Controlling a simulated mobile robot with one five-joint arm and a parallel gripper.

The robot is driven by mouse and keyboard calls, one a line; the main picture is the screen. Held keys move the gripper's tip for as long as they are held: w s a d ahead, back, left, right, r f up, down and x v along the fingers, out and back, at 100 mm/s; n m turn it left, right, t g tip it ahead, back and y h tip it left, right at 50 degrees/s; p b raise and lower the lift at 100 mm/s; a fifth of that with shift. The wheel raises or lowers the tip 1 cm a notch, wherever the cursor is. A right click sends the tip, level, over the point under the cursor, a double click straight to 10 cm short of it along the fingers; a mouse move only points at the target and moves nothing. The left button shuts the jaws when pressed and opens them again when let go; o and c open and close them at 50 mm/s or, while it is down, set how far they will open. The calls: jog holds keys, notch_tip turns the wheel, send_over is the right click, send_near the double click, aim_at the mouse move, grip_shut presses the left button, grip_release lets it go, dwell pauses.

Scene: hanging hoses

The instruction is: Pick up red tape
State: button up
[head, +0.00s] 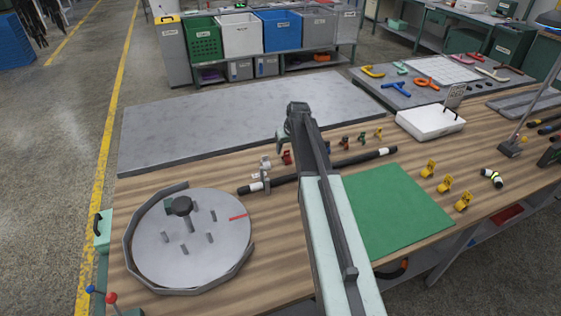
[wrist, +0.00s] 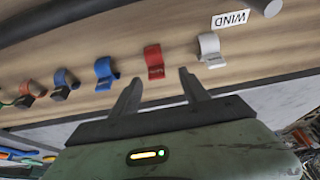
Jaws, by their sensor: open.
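The red tape (wrist: 153,62) is a small curled red piece standing on the wooden bench, in a row of similar pieces. In the wrist view it is just beyond my gripper (wrist: 160,78), whose two fingers are apart with nothing between them. The red tape lies roughly in line with the gap, a little ahead of the fingertips. In the head view the red tape (head: 287,158) shows just left of my arm, and my gripper (head: 283,142) is above and beside it, partly hidden by my arm.
A white piece (wrist: 210,48) and a blue piece (wrist: 105,72) flank the red tape closely. A "WIND" label (wrist: 231,20) lies near the white one. A black hose (head: 360,158) runs along the bench, near a round grey fixture (head: 205,255) and a green mat (head: 385,205).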

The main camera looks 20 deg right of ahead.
aim_at(287, 151)
jog(key=b+x, duration=0.2)
jog(key=x, duration=0.2)
jog(key=shift+s+d+f+b, duration=0.15)
jog(key=shift+d+b, duration=0.1)
jog(key=shift+b, duration=0.15)
grip_shut()
jog(key=shift+r, duration=0.25)
jog(key=shift+r+p, duration=0.5)
jog(key=shift+p, duration=0.3)
notch_tip(287, 151, up, 3)
jog(key=p, duration=0.3)
jog(key=shift+r, duration=0.2)
jog(key=s+d, duration=1.1)
jog(key=shift+d+r+p, duration=0.25)
jog(key=shift+d+p, duration=0.05)
jog(key=shift+p, duration=0.1)
